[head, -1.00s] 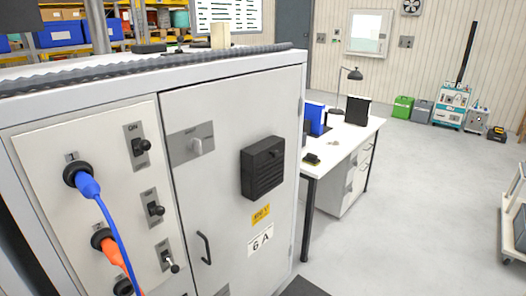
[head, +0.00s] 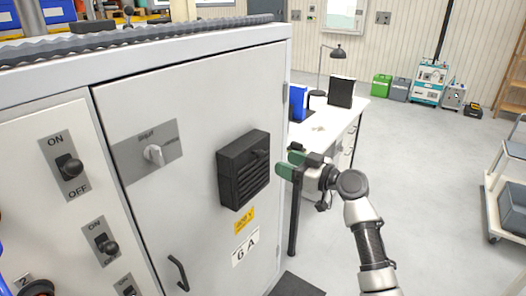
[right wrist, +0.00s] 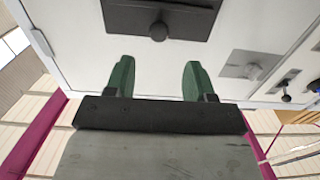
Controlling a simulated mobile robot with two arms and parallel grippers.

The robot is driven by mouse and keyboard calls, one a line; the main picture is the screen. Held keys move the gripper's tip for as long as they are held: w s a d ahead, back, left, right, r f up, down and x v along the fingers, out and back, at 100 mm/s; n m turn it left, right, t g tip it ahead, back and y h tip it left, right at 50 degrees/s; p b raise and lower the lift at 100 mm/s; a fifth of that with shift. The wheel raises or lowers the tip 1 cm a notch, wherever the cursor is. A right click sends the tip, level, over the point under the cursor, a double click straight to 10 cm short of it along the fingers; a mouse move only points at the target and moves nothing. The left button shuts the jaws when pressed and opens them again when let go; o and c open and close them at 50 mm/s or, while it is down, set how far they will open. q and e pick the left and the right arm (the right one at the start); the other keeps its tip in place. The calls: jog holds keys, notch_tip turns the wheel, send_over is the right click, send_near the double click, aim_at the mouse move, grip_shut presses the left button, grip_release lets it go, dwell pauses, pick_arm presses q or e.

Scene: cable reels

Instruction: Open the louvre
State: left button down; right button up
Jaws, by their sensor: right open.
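The fingers look apart from the knob. My left gripper is not in view.
ON/OFF toggles (head: 70,168) are on the left panel. A white desk (head: 345,112) stands behind my right arm. Open floor (head: 420,160) lies to the right.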

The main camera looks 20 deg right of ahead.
aim_at(262, 154)
jog(key=p+x, duration=0.1)
jog(key=x, duration=0.5)
jog(key=shift+w+a+p, duration=0.1)
jog(key=shift+w+p, duration=0.2)
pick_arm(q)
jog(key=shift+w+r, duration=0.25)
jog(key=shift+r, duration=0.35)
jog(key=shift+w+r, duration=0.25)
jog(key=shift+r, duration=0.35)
pick_arm(e)
jog(key=shift+w+a+f, duration=0.1)
jog(key=shift+w+a, duration=0.3)
jog(key=shift+w, duration=0.05)
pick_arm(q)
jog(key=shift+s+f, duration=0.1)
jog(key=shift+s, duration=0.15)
pick_arm(e)
grip_shut()
